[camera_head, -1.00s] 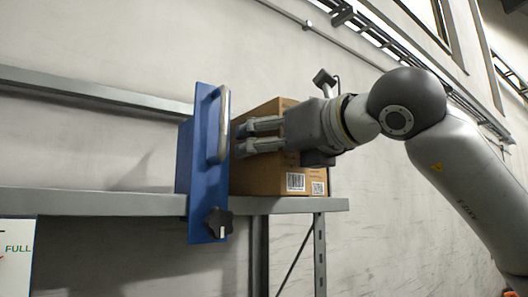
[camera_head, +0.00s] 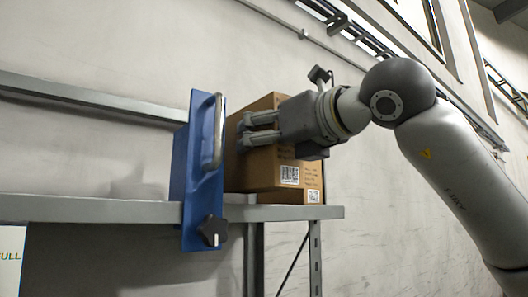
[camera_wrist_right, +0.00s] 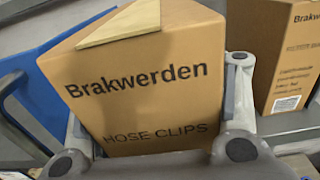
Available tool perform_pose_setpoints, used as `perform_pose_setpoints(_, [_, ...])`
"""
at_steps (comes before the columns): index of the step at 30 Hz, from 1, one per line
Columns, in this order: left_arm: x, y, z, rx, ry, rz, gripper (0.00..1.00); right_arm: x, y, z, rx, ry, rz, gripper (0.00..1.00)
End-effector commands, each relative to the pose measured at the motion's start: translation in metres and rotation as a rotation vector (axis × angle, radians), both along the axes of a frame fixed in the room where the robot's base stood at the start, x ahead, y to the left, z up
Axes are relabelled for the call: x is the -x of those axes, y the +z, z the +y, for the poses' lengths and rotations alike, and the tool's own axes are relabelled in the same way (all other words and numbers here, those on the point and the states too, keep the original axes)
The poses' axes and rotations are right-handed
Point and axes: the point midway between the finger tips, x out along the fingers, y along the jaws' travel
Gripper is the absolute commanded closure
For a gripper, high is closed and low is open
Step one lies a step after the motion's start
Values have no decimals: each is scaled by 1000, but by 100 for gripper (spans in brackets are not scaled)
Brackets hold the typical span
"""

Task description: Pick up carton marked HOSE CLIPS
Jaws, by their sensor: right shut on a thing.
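The brown carton marked HOSE CLIPS (camera_wrist_right: 150,105) fills the middle of the right wrist view, with "Brakwerden" printed above its label and a pale tape strip on top. In the head view the carton (camera_head: 262,170) is just above the grey shelf, beside the blue upright plate. My right gripper (camera_head: 243,131) is shut on this carton, with its two fingers along opposite sides. My left gripper is not in view.
A second brown carton (camera_wrist_right: 290,70) stands to the right; its low part (camera_head: 313,197) shows in the head view. The blue plate (camera_head: 194,165), with a grey handle and black knob, stands close left of the held carton. The shelf (camera_head: 90,209) is clear further left.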

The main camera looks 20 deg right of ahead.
Motion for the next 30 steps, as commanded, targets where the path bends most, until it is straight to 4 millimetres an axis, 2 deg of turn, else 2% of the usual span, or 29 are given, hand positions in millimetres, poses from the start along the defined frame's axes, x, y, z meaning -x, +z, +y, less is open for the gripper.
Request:
perform_pose_setpoints(9, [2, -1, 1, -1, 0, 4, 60, 2, 62, 1, -3, 2, -2, 74])
perform_pose_setpoints(18, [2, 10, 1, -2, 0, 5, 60, 1, 120, 0, -3, 0, -1, 74])
perform_pose_setpoints(24, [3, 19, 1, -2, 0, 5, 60, 1, 146, 1, -1, 1, -3, 74])
perform_pose_setpoints(30, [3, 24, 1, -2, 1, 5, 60, 1, 158, 0, 1, 0, -4, 74])
